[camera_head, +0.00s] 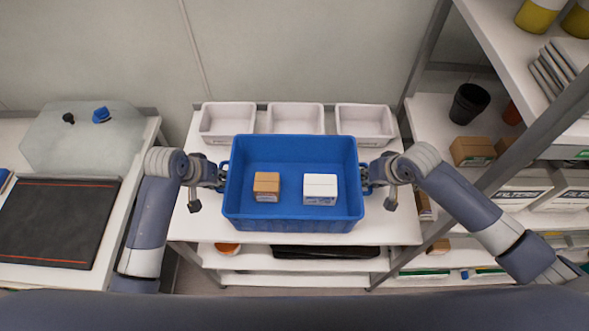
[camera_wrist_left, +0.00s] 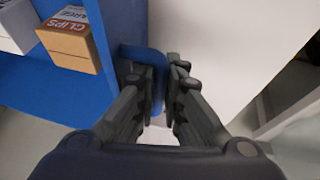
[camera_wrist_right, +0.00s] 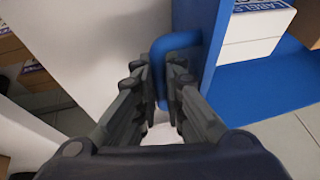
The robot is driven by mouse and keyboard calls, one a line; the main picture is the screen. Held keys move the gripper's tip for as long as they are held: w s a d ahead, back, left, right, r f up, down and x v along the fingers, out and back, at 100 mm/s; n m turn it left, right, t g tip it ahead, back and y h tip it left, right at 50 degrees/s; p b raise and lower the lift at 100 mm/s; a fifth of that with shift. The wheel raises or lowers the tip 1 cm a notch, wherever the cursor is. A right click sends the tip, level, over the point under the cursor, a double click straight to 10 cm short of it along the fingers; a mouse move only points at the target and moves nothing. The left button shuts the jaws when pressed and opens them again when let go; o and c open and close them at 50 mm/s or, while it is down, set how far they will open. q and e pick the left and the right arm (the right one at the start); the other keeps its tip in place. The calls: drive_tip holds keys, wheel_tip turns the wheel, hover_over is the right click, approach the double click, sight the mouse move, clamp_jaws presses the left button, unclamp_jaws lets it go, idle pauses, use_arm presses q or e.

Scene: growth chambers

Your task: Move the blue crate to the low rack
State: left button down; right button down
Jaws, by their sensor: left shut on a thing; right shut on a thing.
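The blue crate (camera_head: 290,222) is in the middle of the head view, over the white rack's top shelf. It holds a brown box (camera_head: 266,187) and a white box (camera_head: 320,189). My left gripper (camera_head: 222,176) is shut on the crate's left handle, which shows in the left wrist view (camera_wrist_left: 155,65). My right gripper (camera_head: 367,178) is shut on the right handle, seen in the right wrist view (camera_wrist_right: 165,60). The crate looks level. I cannot tell whether its bottom touches the shelf.
Several white bins (camera_head: 228,120) line the back of the white rack (camera_head: 400,225). Lower shelves hold an orange bowl (camera_head: 228,248) and a black tray (camera_head: 325,252). Loaded shelving (camera_head: 435,115) stands right.

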use_arm(q)
drive_tip(key=c, duration=1.7)
unclamp_jaws()
drive_tip(key=shift+a+f, duration=0.1)
use_arm(e)
drive_tip(key=c, duration=1.7)
unclamp_jaws()
drive_tip(key=shift+d+f, duration=0.1)
drive_tip(key=shift+d, duration=0.05)
use_arm(q)
drive_tip(key=v, duration=0.8)
use_arm(e)
drive_tip(key=v, duration=1.2)
